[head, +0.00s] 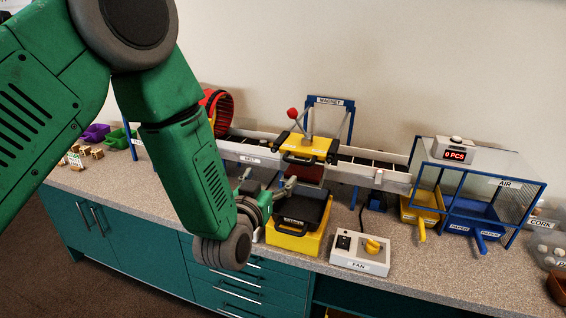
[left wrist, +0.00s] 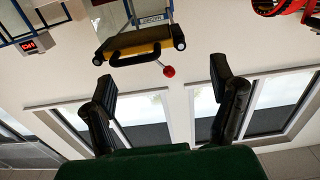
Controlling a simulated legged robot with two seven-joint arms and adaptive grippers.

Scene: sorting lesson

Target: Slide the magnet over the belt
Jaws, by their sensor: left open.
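The magnet carriage (head: 312,143) is yellow with a black handle and sits across the belt (head: 256,155) under a blue frame with a MAGNET sign (head: 330,101). A lever with a red knob (head: 292,113) rises beside it. In the left wrist view the carriage (left wrist: 150,47) and its handle (left wrist: 135,56) appear upside down, beyond the fingers. My left gripper (head: 268,187) is open and empty, in front of the belt and lower left of the handle in the head view. Its spread fingers (left wrist: 163,85) show in the left wrist view, apart from the handle. My right gripper is out of view.
A yellow tray (head: 287,243) with a black handled insert stands just right of my gripper. A fan control box (head: 360,254) is right of it. A red drum (head: 222,108) stands left; a mesh AIR cage (head: 490,187) and bins are right.

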